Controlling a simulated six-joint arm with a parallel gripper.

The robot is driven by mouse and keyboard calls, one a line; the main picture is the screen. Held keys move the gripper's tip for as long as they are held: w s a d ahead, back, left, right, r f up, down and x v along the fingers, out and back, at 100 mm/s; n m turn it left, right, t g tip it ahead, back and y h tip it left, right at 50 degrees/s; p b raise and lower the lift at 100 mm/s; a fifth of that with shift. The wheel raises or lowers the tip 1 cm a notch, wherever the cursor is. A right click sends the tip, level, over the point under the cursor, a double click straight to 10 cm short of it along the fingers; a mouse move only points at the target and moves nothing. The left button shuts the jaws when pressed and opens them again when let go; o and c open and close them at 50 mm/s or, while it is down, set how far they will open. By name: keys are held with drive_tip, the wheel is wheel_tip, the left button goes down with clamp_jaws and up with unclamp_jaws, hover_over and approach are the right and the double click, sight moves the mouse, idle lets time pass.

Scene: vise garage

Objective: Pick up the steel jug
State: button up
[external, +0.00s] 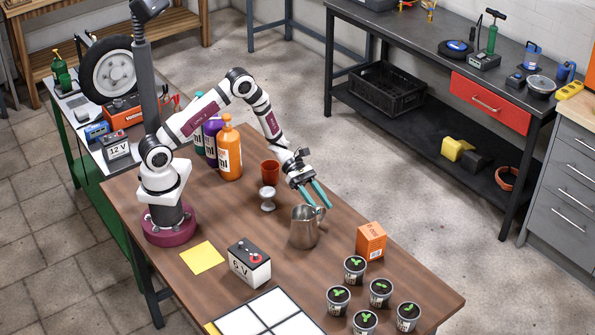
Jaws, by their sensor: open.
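The steel jug (303,228) stands upright on the brown wooden table, near its middle, with its handle on the upper right side. My gripper (320,196) has two teal fingers and is open. The fingers point down and to the right, and in the picture their tips lie close to the jug's rim and handle. I cannot tell whether they touch the jug or are above or behind it. Nothing shows held between the fingers.
A red cup (270,172) and silver goblet (267,199) stand left of my gripper. An orange box (371,241) and several potted seedlings (354,269) stand right of the jug. A 6 V battery (249,263), yellow sheet (202,257) and white-panelled tray (241,322) are in front. Bottles (229,150) stand behind.

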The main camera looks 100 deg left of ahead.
drive_tip(key=x, duration=0.5)
drive_tip(key=shift+w+f, duration=0.2)
drive_tip(key=shift+f, duration=0.25)
clamp_jaws()
idle(0.8)
